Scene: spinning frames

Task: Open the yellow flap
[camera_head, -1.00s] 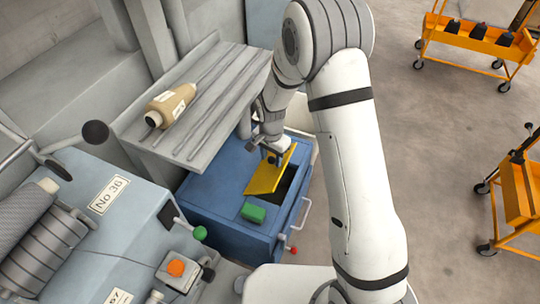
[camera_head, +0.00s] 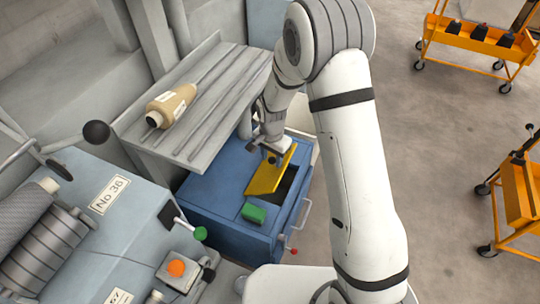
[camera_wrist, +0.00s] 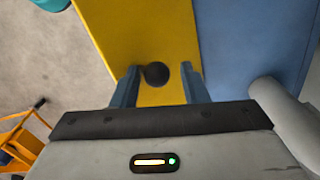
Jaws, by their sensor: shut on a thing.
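The yellow flap (camera_head: 263,182) is on top of a blue cabinet (camera_head: 215,205). It stands tilted up, with a dark opening (camera_head: 286,187) showing along its right side. My gripper (camera_head: 272,159) is at the upper part of the flap. In the wrist view, the flap (camera_wrist: 150,30) fills the middle, and a round black knob (camera_wrist: 157,74) sits on it between my two fingers (camera_wrist: 162,88). My gripper is shut on this knob; the exact finger contact is hard to see.
A green block (camera_head: 253,213) lies beside the flap's lower end. Grey machinery (camera_head: 95,235) stands front left. Orange carts (camera_head: 478,40) stand on open floor at right.

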